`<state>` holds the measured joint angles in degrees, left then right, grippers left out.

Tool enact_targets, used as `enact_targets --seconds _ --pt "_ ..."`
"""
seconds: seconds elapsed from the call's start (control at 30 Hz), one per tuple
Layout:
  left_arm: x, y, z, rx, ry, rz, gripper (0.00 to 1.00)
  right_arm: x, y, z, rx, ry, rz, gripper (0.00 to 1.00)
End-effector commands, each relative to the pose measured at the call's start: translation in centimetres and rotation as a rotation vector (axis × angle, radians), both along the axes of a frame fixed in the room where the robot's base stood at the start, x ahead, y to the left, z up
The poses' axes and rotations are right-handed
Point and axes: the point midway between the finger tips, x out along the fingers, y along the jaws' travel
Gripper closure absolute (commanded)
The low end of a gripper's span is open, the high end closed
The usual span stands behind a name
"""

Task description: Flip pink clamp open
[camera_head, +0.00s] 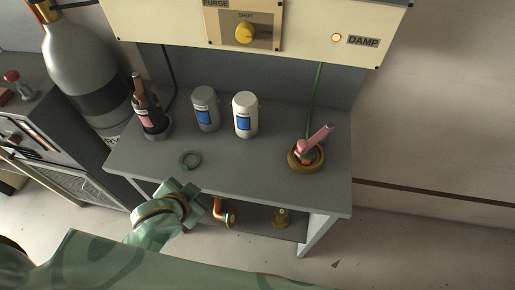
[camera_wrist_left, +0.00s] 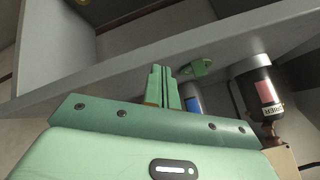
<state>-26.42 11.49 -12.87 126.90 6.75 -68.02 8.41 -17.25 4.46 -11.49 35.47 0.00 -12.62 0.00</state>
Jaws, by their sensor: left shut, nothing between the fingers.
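The pink clamp (camera_head: 316,140) sits at the right end of the grey table, on a round brass-coloured base (camera_head: 305,163). It slants up to the right, and a green line runs up the wall behind it. I cannot tell from its small size whether it is fully closed. My left gripper (camera_head: 196,190) is at the table's front edge, left of the clamp and well apart from it. In the left wrist view its fingers (camera_wrist_left: 163,86) are together and empty. The clamp does not show in the wrist view. My right gripper is not in view.
A green ring (camera_head: 190,160) lies on the table near my left gripper. Behind it stand a dark bottle (camera_head: 148,109), a grey jar (camera_head: 206,108) and a white jar (camera_head: 245,115). A PURGE/DAMP panel (camera_head: 305,38) overhangs the back. The tabletop between ring and clamp is clear.

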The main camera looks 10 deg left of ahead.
Motion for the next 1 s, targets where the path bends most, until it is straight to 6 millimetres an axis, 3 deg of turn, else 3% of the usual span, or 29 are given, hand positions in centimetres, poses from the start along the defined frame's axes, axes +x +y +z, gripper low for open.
enact_targets --seconds 0.1,0.2,0.3,0.37,0.5,0.63,0.8,1.0 --pt "3.0 -5.4 1.3 -0.319 -0.107 -0.023 1.0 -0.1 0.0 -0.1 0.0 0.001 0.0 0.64" --pt "4.5 -9.4 2.6 -0.618 -0.138 -0.02 1.0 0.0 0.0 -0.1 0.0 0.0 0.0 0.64" --pt "5.5 -12.3 4.1 -0.947 -0.114 0.013 1.0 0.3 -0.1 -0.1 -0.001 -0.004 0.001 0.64" --pt "6.0 -13.3 5.0 -1.139 -0.078 0.052 1.0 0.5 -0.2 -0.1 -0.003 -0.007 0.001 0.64" --pt "7.3 -13.2 6.6 -1.511 0.024 0.183 1.0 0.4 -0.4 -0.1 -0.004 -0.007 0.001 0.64" --pt "8.4 -11.9 7.3 -1.724 0.089 0.294 1.0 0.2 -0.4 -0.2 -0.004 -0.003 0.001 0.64" --pt "9.1 -10.9 7.7 -1.836 0.12 0.362 1.0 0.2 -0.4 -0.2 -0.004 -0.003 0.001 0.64" --pt "9.1 -10.8 7.8 -1.846 0.121 0.367 1.0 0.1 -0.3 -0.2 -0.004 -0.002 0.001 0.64"
